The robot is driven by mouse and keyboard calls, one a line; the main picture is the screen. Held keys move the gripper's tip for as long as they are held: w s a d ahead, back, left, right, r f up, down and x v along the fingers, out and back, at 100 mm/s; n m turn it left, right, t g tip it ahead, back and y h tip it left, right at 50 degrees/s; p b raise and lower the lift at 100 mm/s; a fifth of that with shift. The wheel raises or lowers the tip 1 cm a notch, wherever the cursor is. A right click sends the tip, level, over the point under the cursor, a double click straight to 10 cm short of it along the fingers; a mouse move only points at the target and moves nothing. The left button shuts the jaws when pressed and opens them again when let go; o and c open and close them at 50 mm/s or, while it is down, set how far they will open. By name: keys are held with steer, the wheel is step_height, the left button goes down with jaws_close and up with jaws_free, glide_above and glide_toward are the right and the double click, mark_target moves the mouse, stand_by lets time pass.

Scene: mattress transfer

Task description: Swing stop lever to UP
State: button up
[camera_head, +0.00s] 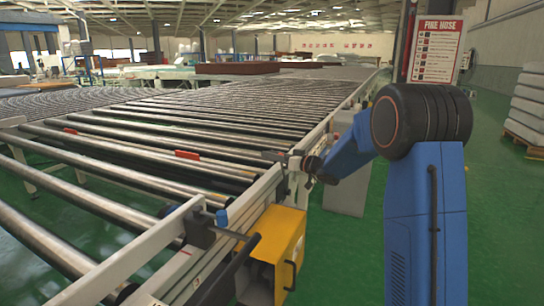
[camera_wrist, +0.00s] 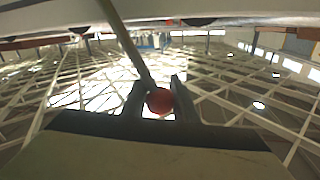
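The stop lever (camera_wrist: 128,42) shows in the wrist view as a thin tan rod slanting down from the top edge to a round red knob (camera_wrist: 159,101). My gripper (camera_wrist: 158,92) has one dark finger on each side of the knob, with no clear gap beside it, so it looks shut on the knob. In the head view my gripper (camera_head: 309,166) is small and dark at the conveyor's right side rail. The lever and knob cannot be made out there.
The roller conveyor (camera_head: 172,168) fills the left and middle. A yellow box (camera_head: 278,245) with black handles hangs on its near right side. A fire hose sign (camera_head: 436,48) stands behind my blue arm, and stacked white mattresses (camera_head: 530,105) are at the far right. Green floor is clear at right.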

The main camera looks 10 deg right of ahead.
jaws_close()
steer(key=shift+w+d, duration=0.1)
steer(key=shift+w+d+r+m, duration=0.3)
steer(key=shift+w+m, duration=0.1)
steer(key=w+d+m, duration=0.2)
steer(key=w+d, duration=0.1)
steer(key=w, duration=0.1)
steer(key=w+d+m+g, duration=0.1)
steer(key=w+d+m, duration=0.2)
steer(key=w, duration=0.2)
steer(key=w+d+m, duration=0.2)
steer(key=w+d, duration=0.1)
steer(key=w, duration=0.1)
steer(key=shift+w+d+f+m+g, duration=0.15)
steer(key=shift+d+f+m+g, duration=0.15)
steer(key=shift+d+g, duration=0.1)
steer(key=shift+w+d+f+m, duration=0.35)
steer(key=shift+w+d+m, duration=0.15)
steer(key=shift+w, duration=0.2)
